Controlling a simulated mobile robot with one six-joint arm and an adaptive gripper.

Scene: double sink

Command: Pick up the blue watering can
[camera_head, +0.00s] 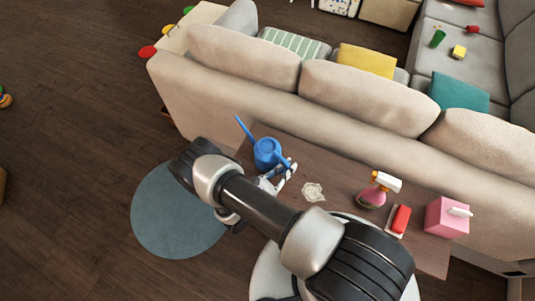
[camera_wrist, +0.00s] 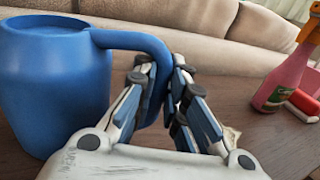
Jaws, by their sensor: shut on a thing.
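The blue watering can (camera_head: 266,152) stands upright at the left end of the brown wooden table behind the sofa, its long spout pointing up and left. It also fills the left of the wrist view (camera_wrist: 55,85), with its handle (camera_wrist: 140,42) reaching right. My gripper (camera_head: 284,172) is at the can's handle side. In the wrist view my gripper (camera_wrist: 157,92) has its fingers on both sides of the handle and is shut on it.
On the table (camera_head: 335,203) are a crumpled beige cloth-like item (camera_head: 313,191), a pink spray bottle (camera_head: 372,195), a red item on a white base (camera_head: 399,219) and a pink tissue box (camera_head: 444,218). The beige sofa (camera_head: 350,95) runs along the table's back. Open floor lies left.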

